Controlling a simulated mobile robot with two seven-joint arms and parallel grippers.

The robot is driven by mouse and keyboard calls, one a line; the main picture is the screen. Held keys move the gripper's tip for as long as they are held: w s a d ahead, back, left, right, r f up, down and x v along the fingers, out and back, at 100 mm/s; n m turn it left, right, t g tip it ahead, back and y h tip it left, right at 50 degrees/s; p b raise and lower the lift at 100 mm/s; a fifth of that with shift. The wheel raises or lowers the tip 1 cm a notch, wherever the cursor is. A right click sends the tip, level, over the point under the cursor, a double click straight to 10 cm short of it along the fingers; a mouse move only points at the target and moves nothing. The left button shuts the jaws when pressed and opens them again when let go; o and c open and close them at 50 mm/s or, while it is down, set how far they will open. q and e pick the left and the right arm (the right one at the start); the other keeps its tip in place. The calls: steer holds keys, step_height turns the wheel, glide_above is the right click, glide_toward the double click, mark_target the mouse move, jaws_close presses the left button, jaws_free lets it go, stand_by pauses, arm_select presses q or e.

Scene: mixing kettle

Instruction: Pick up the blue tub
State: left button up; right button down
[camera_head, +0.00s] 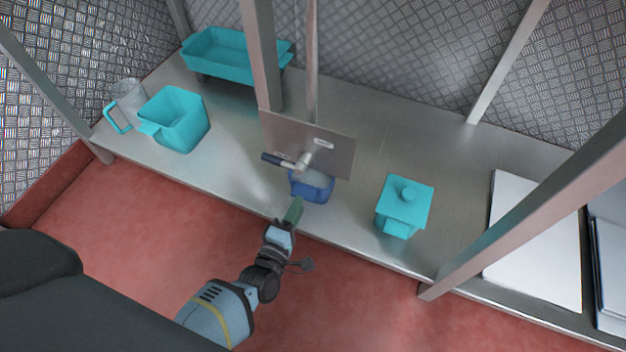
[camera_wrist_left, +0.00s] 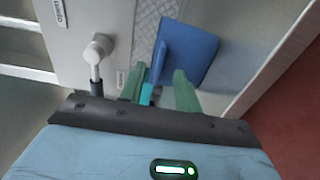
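The blue tub (camera_head: 312,191) stands near the front edge of the metal counter, below a metal plate with a tap, and the plate's lower edge is close over it. In the left wrist view the tub (camera_wrist_left: 195,52) lies just beyond the fingers. My left gripper (camera_head: 295,208) is at the counter's front edge, just left of and in front of the tub. Whether a finger touches the tub cannot be told. My right gripper is not in view.
The metal plate (camera_head: 330,150) with its dark-handled tap (camera_head: 290,161) overhangs the tub. A lidded teal container (camera_head: 405,205) stands to the right. A teal jug (camera_head: 180,120), a clear jug (camera_head: 128,98) and a teal tray (camera_head: 222,58) stand left. Posts rise from the counter.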

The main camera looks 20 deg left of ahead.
mark_target(304, 196)
arm_select(q)
steer(key=w+b, duration=0.2)
steer(key=w, duration=0.2)
steer(key=shift+w+d, duration=0.15)
steer(key=shift+w, duration=0.05)
jaws_close()
stand_by(0.9)
steer(key=shift+r, duration=0.15)
stand_by(0.4)
